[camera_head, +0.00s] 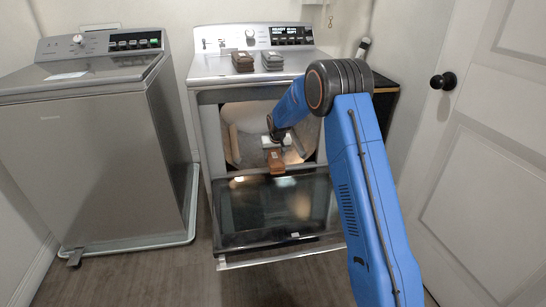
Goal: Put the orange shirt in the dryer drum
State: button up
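The orange shirt (276,161) appears as a small folded orange-brown bundle at the dryer's front opening, near the lower edge. The dryer drum (243,122) shows behind it, its inside lit, with the door (270,209) folded down open. My blue arm reaches from the right towards the opening. My gripper (276,143) is at the opening, right above the shirt and touching or nearly touching it. The fingers are too small and partly hidden, so I cannot tell whether they are shut on it.
Two folded dark bundles, one brown (243,62) and one grey (272,60), lie on the dryer's top. A grey top-load washer (95,150) with its lid shut stands at left. A white door (490,150) is at right. Floor shows in front of the washer.

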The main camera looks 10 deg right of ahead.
jog(key=shift+w+f, duration=0.25)
jog(key=shift+f, duration=0.25)
jog(key=shift+w+f, duration=0.45)
jog(key=shift+w, duration=1)
jog(key=shift+w+f, duration=0.5)
jog(key=shift+w, duration=0.95)
jog(key=shift+w+f, duration=0.45)
jog(key=shift+w, duration=1)
jog(key=w, duration=0.8)
jog(key=shift+w, duration=0.25)
jog(key=shift+f, duration=4.05)
jog(key=o, duration=1.3)
jog(key=shift+c, duration=0.2)
